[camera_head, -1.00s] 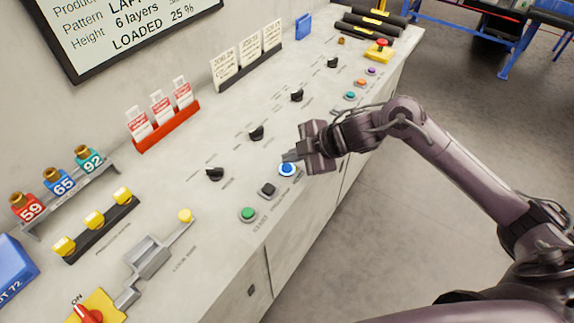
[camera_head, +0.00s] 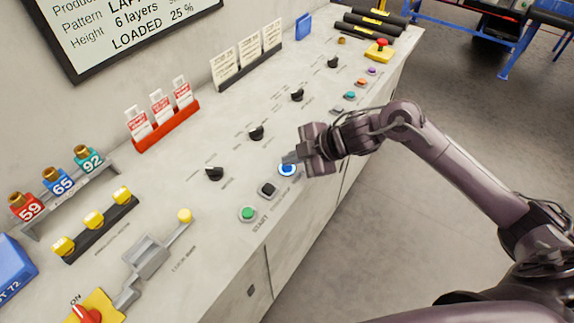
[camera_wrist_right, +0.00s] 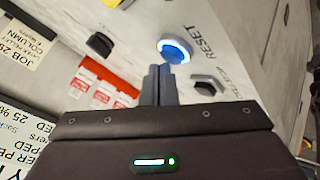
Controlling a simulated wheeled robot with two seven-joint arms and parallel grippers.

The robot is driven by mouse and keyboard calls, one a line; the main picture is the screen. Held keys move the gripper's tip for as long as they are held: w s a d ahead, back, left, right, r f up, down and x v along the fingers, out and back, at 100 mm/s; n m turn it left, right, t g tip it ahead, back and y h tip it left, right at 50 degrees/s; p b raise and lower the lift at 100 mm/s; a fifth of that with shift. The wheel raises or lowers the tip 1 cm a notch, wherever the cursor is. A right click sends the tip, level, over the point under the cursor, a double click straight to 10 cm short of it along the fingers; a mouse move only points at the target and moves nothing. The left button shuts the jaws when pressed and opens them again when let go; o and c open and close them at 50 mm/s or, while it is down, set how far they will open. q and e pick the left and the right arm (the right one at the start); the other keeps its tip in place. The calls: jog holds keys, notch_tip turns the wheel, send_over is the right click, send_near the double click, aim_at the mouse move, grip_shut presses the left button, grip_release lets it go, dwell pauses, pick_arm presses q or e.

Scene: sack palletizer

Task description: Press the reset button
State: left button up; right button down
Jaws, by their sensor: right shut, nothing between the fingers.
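The reset button (camera_head: 287,168) is a round blue button with a bright ring, set in the sloping console top. In the right wrist view the blue button (camera_wrist_right: 174,50) sits just beyond my fingertips, with the word RESET printed beside it. My right gripper (camera_head: 291,158) is shut and empty, its fingertips at the button's upper edge in the head view. In the wrist view the shut fingers (camera_wrist_right: 158,72) point at the button's near edge. I cannot tell whether they touch it. My left gripper is not in view.
A black button (camera_head: 268,189) and a green START button (camera_head: 248,213) lie beside the reset button. Black rotary knobs (camera_head: 256,132) line the console behind. A red emergency stop (camera_head: 380,46) stands at the far end. Open floor lies to the right.

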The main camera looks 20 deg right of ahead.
aim_at(291, 168)
jog(key=shift+f+b, duration=0.3)
jog(key=shift+f, duration=0.2)
dwell(0.4)
dwell(0.3)
jog(key=shift+r+p, duration=0.9)
jog(key=shift+p, duration=0.05)
jog(key=shift+r, duration=0.1)
notch_tip(291, 168, up, 5)
jog(key=p, duration=0.5)
dwell(0.3)
